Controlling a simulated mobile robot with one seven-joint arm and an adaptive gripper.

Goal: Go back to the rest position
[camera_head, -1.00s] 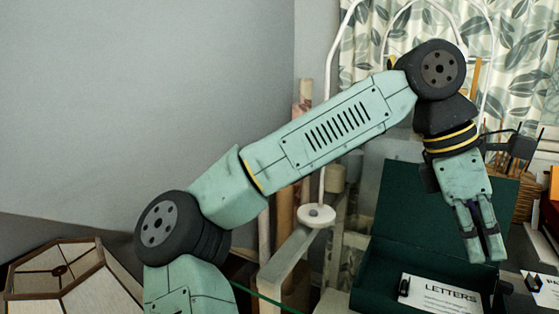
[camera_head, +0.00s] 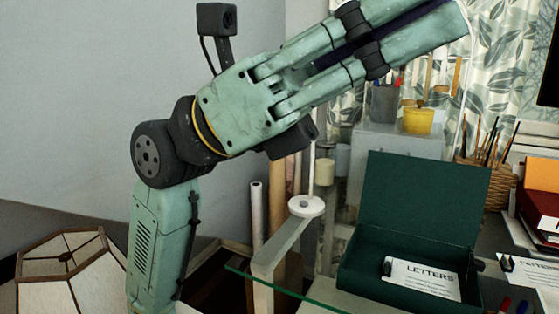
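My gripper (camera_head: 395,33) is large in the upper middle of the head view, close to the camera and pointing up to the right. Its two green fingers lie side by side with a dark strip between them, and I see no gap. The fingertips run towards or past the top edge. My arm rises from the lower left, bends at a dark joint and leads into the gripper. The gripper covers part of the curtain and wall.
An open green box (camera_head: 425,205) with a "LETTERS" card (camera_head: 424,277) stands at the lower right. Behind it are a yellow pot (camera_head: 418,121) and a wicker basket (camera_head: 474,182) of brushes. A paneled lampshade (camera_head: 62,275) sits lower left.

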